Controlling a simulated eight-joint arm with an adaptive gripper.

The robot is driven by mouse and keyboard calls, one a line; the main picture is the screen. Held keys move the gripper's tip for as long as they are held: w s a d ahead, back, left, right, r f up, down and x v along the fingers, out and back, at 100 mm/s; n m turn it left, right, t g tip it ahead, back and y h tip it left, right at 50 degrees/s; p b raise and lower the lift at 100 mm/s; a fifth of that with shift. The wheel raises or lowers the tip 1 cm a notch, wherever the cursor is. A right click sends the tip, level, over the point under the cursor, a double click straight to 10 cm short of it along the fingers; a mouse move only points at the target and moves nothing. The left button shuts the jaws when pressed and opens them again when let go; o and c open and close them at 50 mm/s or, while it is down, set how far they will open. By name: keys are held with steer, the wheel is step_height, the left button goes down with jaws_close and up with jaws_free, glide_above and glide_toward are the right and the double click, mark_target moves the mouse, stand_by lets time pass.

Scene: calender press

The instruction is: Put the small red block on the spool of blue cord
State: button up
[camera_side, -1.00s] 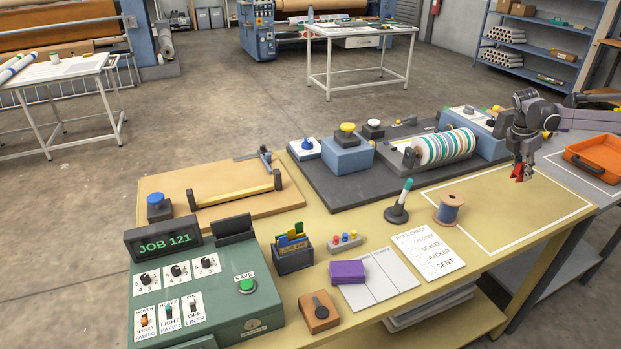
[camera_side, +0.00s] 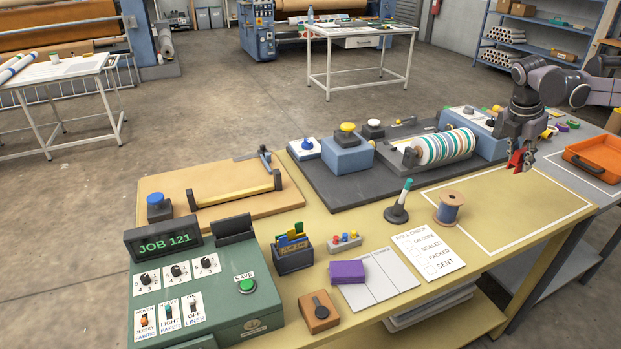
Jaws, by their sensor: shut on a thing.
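The small red block (camera_side: 517,158) is between the fingers of my gripper (camera_side: 520,163), which is shut on it. The fingers hide part of the block. They hold it above the white-outlined area at the right end of the yellow table. The spool of blue cord (camera_side: 449,208) stands upright on the table, with tan wooden ends and blue cord around its middle. It is left of my gripper and nearer the camera, and the block is apart from it. The top of the spool is bare.
A dark pen stand with a green-topped pen (camera_side: 399,203) stands just left of the spool. A roll check card (camera_side: 428,252) lies in front of it. The striped roller (camera_side: 445,147) on its dark base is behind.

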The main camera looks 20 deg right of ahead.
steer(key=shift+s+a+r, duration=0.2)
steer(key=shift+a, duration=0.35)
steer(key=shift+w+a, duration=0.1)
steer(key=shift+a, duration=0.2)
glide_above(457, 195)
steer(key=a, duration=0.2)
step_height(457, 195, down, 7)
steer(key=shift+d+r, duration=0.1)
steer(key=shift+f, duration=2.05)
steer(key=shift+f, duration=0.1)
steer(key=o, duration=0.9)
